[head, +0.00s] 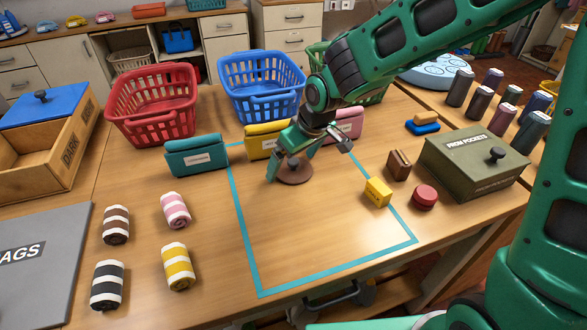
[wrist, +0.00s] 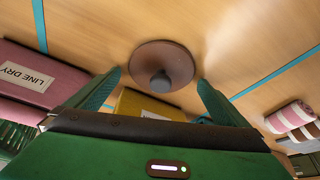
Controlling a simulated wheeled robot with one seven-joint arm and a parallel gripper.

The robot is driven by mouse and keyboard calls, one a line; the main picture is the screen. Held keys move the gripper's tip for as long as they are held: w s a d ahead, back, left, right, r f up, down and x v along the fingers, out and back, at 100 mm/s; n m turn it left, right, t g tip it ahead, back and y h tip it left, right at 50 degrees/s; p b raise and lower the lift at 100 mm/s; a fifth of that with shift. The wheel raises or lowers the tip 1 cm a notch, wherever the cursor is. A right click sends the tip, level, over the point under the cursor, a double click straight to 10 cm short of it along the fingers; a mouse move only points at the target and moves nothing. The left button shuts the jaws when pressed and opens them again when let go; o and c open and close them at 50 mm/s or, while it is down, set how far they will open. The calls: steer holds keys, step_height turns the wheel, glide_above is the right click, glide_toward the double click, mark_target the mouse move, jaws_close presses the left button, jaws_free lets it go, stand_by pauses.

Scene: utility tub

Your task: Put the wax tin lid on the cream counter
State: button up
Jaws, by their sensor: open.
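The wax tin lid appears to be the round brown disc (head: 297,175) with a dark knob, lying flat on the wooden table inside the teal outline. It also shows in the wrist view (wrist: 176,54), knob towards the camera. My gripper (head: 308,160) is open over the lid, one finger on each side and partly hiding it. In the wrist view, the fingertips (wrist: 160,79) are apart, with the knob between them. I see no contact with the lid. Cream-fronted cabinets (head: 110,45) stand at the back left; I cannot tell whether their top is the cream counter.
Teal (head: 197,155), yellow (head: 262,142) and pink (head: 346,124) pouches stand close behind the lid. A yellow block (head: 378,191), a red round thing (head: 424,197) and a lidded box (head: 475,165) are to the right. Rolled cloths (head: 177,266) lie left. The outline's front is clear.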

steer(key=c, duration=1.2)
steer(key=shift+r, duration=0.1)
